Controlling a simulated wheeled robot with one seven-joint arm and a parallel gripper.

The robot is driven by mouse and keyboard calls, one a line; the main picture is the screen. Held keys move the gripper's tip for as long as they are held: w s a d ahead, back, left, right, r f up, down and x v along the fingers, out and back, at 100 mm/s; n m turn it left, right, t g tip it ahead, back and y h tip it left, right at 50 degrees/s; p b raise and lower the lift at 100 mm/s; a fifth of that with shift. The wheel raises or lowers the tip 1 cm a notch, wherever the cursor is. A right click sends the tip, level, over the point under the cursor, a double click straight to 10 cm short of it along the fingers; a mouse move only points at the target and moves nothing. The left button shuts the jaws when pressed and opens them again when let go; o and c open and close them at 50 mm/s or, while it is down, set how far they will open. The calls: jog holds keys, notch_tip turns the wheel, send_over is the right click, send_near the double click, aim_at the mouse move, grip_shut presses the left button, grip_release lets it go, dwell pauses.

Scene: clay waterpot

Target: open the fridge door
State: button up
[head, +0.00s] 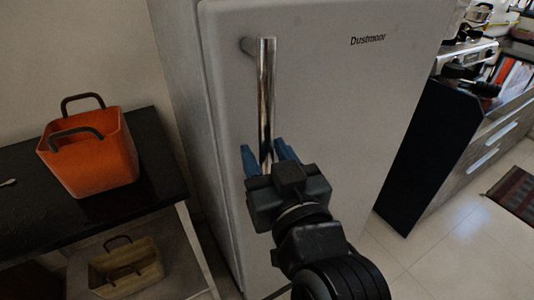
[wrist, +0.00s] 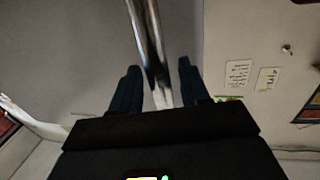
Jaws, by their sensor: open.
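The fridge door (head: 335,90) is a light grey panel marked "Dustmoor" and looks closed. Its handle (head: 266,95) is a shiny vertical metal bar on the left side of the door. My gripper (head: 268,153) is open at the lower part of the handle, with its two blue fingers on either side of the bar. In the wrist view the handle (wrist: 148,40) runs down between the fingers of my gripper (wrist: 158,80). Gaps show on both sides of the bar there. The handle's lower end is hidden by my gripper in the head view.
A dark table (head: 150,160) stands left of the fridge with an orange basket (head: 92,165) on it. A tan basket (head: 125,265) sits below. A dark-sided counter (head: 425,150) stands at right. Tiled floor (head: 440,250) lies open at the lower right.

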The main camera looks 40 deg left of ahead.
grip_shut()
dwell(0.4)
